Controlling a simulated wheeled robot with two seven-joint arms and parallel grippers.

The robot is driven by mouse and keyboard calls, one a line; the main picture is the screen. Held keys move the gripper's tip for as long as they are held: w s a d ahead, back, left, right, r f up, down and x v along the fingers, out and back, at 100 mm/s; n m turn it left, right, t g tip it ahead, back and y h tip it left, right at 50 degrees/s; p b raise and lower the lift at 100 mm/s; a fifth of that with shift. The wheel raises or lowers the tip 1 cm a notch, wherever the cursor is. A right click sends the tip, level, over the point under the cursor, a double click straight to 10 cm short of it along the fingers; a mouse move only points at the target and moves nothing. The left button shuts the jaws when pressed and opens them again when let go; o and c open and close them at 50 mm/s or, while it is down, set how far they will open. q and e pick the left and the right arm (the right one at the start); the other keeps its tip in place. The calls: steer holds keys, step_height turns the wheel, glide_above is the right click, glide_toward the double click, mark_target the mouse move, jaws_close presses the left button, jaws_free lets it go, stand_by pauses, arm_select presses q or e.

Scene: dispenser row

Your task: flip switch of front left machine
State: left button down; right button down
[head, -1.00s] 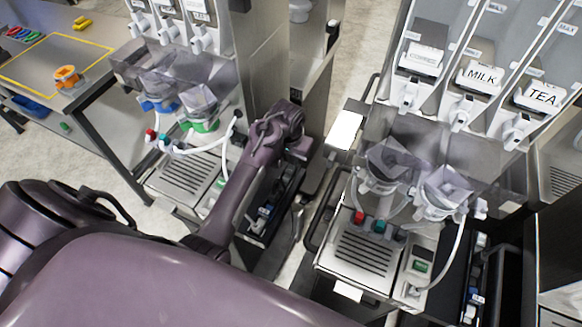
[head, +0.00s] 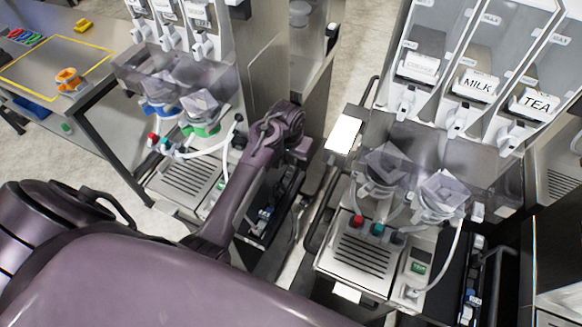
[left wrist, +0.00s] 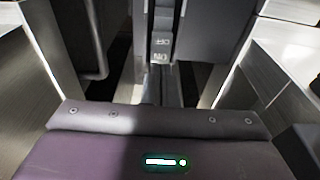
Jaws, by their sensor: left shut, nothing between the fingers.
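The left machine (head: 185,180) stands in the left half of the head view, with blue and green funnel collars and a grated drip tray. My left gripper (head: 302,149) is in the gap to the right of this machine, beside its dark open side. It looks shut, with nothing held. My right gripper is not in view.
A second machine (head: 355,250) with MILK and TEA canisters stands right of the gap. Its side handle and a white card (head: 343,134) border the gap. A table (head: 60,65) with an orange item (head: 68,80) is at upper left. Metal panels flank the gripper closely.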

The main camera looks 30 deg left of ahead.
mark_target(292, 168)
arm_select(q)
steer(key=shift+r, duration=2.45)
